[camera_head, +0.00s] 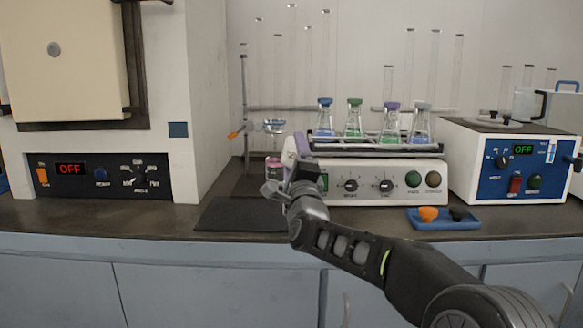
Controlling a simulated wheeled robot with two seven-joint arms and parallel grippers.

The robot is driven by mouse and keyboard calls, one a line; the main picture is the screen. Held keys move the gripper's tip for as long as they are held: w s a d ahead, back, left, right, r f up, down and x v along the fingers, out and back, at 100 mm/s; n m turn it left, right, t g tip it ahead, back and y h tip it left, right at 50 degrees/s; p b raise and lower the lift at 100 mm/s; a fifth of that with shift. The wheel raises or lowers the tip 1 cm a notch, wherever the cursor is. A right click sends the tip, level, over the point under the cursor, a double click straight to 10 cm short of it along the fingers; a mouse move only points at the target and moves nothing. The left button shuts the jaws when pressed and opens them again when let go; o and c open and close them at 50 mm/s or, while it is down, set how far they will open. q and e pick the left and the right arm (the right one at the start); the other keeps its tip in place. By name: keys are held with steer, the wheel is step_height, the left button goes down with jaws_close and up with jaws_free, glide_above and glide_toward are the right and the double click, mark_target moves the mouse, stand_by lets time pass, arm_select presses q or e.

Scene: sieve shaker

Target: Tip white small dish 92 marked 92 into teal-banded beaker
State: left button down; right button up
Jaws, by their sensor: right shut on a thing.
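My right gripper (284,184) is above the bench front, left of the shaker's control panel, and is shut. A pale tilted shape (297,147) at its fingers looks like the white small dish seen nearly edge-on; its mark and contents cannot be read. Behind the gripper is a small glass vessel with pink in it (273,162), partly hidden. I cannot make out a teal band on it, so I cannot tell whether it is the beaker. My left gripper is not in view.
The shaker (400,175) carries several stoppered flasks. A blue tray (445,223) lies in front. A dark mat (235,215) is bare at left. An oven and a blue-panelled instrument (520,165) flank these.

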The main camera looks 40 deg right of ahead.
mark_target(283, 158)
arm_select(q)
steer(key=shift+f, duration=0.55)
arm_select(e)
steer(key=shift+s+d+m, duration=0.1)
steer(key=shift+m, duration=0.4)
steer(key=shift+h, duration=0.4)
steer(key=n, duration=0.1)
steer(key=y, duration=0.1)
steer(key=n, duration=0.1)
steer(key=shift+w+a+r+n+y+b, duration=0.2)
steer(key=shift+a+r+n+y+b, duration=0.05)
steer(key=shift+r+n+y+b, duration=0.05)
steer(key=shift+w+a+r+n+t+y, duration=0.15)
steer(key=shift+a+n+y, duration=0.1)
steer(key=shift+n, duration=0.5)
steer(key=shift+w+a+n+t+y, duration=0.15)
steer(key=shift+n+y, duration=0.1)
steer(key=shift+n, duration=0.5)
